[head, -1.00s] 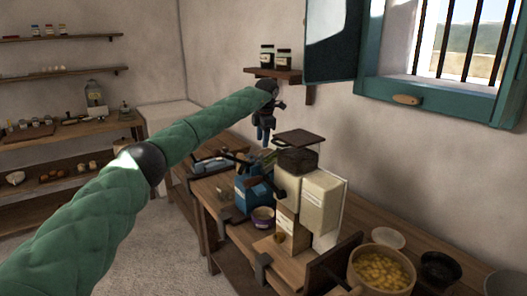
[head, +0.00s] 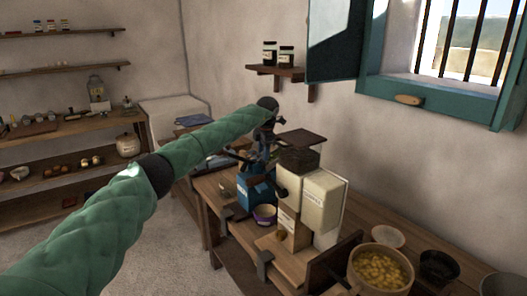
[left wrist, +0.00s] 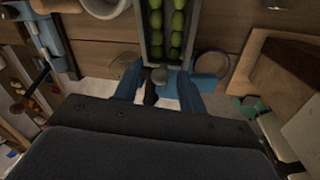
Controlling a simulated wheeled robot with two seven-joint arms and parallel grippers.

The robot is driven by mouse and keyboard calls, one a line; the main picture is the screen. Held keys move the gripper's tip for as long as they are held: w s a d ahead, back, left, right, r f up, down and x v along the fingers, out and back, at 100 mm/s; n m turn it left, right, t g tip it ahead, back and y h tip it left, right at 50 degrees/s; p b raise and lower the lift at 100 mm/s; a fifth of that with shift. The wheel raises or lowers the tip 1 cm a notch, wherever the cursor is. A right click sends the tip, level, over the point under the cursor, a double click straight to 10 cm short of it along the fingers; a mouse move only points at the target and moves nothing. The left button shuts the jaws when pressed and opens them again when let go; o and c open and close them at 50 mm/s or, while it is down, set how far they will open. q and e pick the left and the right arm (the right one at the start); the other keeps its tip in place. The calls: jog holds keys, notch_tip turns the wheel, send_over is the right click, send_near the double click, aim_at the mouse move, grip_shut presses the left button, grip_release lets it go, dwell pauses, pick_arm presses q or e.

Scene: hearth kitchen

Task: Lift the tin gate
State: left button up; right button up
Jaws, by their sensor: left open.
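In the left wrist view, a narrow grey metal trough (left wrist: 145,30) holds two rows of green fruit. A round grey knob (left wrist: 159,75) stands at its near end, apparently on the tin gate; the gate's plate itself I cannot make out. My left gripper (left wrist: 160,84) is open, its blue fingers on either side of the knob, with no clear grip on it. In the head view my left gripper (head: 267,143) is low over the back of the workbench, behind a blue container (head: 255,193). The trough is hidden there. My right gripper is not in view.
Cream canisters (head: 322,200), a dark-topped stand (head: 300,138) and a purple-banded bowl (head: 264,214) crowd the workbench beside my left gripper. A pot of yellow pieces (head: 380,270) stands at the front. A wall shelf (head: 280,71) with jars is above.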

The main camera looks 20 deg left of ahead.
pick_arm(q)
grip_shut()
jog(key=shift+r, duration=1.25)
grip_release()
